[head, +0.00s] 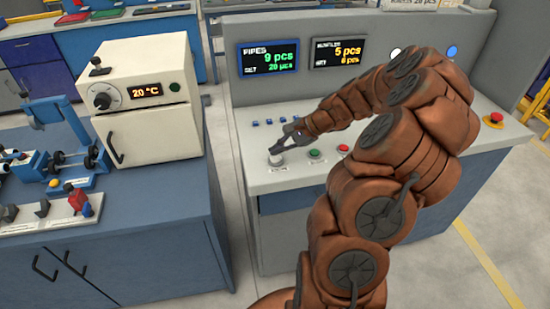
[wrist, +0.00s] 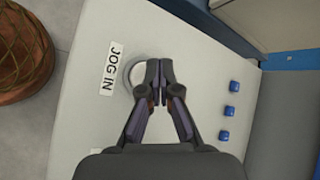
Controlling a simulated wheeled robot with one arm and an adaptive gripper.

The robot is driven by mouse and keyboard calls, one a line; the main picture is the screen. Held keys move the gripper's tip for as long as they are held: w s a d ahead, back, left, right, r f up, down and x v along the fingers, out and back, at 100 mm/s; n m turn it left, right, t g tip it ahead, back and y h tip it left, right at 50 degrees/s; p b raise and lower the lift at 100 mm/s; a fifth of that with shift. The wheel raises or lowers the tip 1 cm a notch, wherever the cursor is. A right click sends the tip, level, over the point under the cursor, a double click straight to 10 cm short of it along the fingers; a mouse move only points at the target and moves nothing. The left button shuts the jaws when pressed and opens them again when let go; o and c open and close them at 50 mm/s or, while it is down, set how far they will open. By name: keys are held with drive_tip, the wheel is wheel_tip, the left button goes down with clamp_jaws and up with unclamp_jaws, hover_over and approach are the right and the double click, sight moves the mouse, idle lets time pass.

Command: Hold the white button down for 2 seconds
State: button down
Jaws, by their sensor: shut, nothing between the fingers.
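The white button (head: 276,161) stands on the light grey console top, at its left front part in the head view. In the wrist view its pale round edge (wrist: 129,72) shows just left of my fingertips, beside a "JOG IN" label (wrist: 110,68); the rest is hidden behind the fingers. My gripper (head: 274,152) is shut and empty, with its tips over the button. It also shows in the wrist view (wrist: 153,72), fingers together. I cannot tell whether the tips touch the button or whether it is pressed down.
A green button (head: 315,154), a smaller red button (head: 343,148) and a red emergency knob (head: 494,117) lie to the right along the console. Several small blue buttons (wrist: 232,113) sit behind. Two displays (head: 268,56) stand at the back. A white oven (head: 145,100) is on the left bench.

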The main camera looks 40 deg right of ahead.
sight(278, 158)
drive_tip(key=shift+f, duration=0.15)
drive_tip(key=shift+f+b, duration=0.3)
drive_tip(key=shift+f, duration=0.4)
idle(0.8)
drive_tip(key=shift+r, duration=0.1)
idle(2.6)
drive_tip(key=shift+r, duration=0.75)
drive_tip(key=shift+r, duration=0.1)
drive_tip(key=shift+r+p, duration=1.2)
drive_tip(key=shift+r, duration=1.25)
